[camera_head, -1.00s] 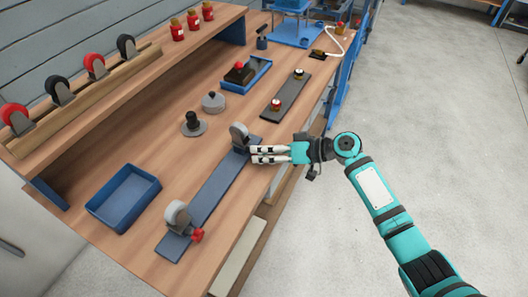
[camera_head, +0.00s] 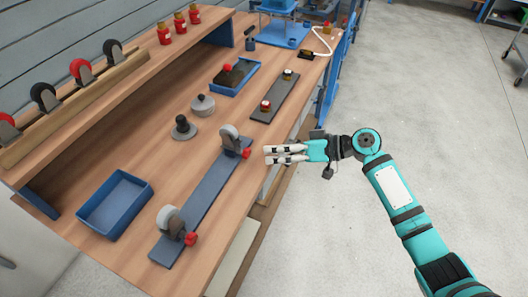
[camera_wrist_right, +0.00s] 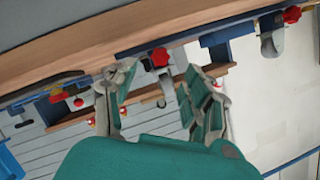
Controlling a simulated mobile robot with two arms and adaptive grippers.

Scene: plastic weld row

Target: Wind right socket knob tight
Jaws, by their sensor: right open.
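A dark plate (camera_head: 207,204) lies along the bench's front edge and carries two grey round sockets. The far socket (camera_head: 229,137) has a red knob (camera_head: 246,153) on its side facing my right gripper. The near socket (camera_head: 169,220) has its own red knob (camera_head: 190,238). My right gripper (camera_head: 267,154) is open and empty, just right of the far knob and apart from it. In the right wrist view a red knob (camera_wrist_right: 160,57) shows between the open fingers (camera_wrist_right: 158,80), and another red knob (camera_wrist_right: 291,14) is at upper right. My left gripper is not in view.
A blue tray (camera_head: 115,204), a black-knobbed disc (camera_head: 183,129) and a grey lidded part (camera_head: 203,105) stand left of the plate. Another plate with two small fittings (camera_head: 279,97) lies farther back.

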